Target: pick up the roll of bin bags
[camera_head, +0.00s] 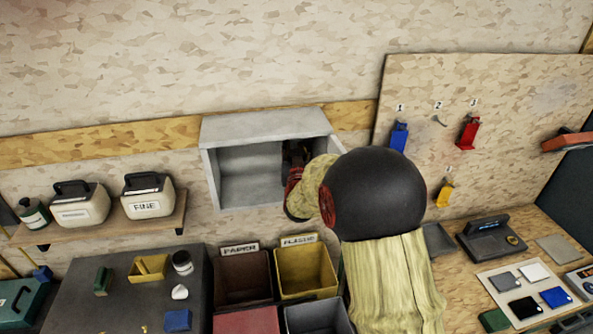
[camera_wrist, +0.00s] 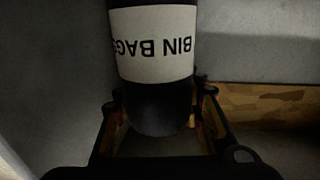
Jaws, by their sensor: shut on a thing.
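The roll of bin bags (camera_wrist: 150,45) is a dark cylinder with a white label reading "BIN BAGS", upside down in the wrist view. My gripper (camera_wrist: 160,110) is shut on the roll, with one finger on each side of its near end. In the head view my gripper (camera_head: 297,155) reaches into the right part of a grey open-fronted wall cabinet (camera_head: 265,127). My arm and the gripper hide most of the roll there. I cannot tell whether the roll touches the cabinet floor.
Below the cabinet stand a PAPER bin (camera_head: 242,278) and a yellow bin (camera_head: 305,272). A shelf with white containers (camera_head: 147,197) is at the left. A pegboard (camera_head: 480,130) with coloured items is at the right. The cabinet's left part looks empty.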

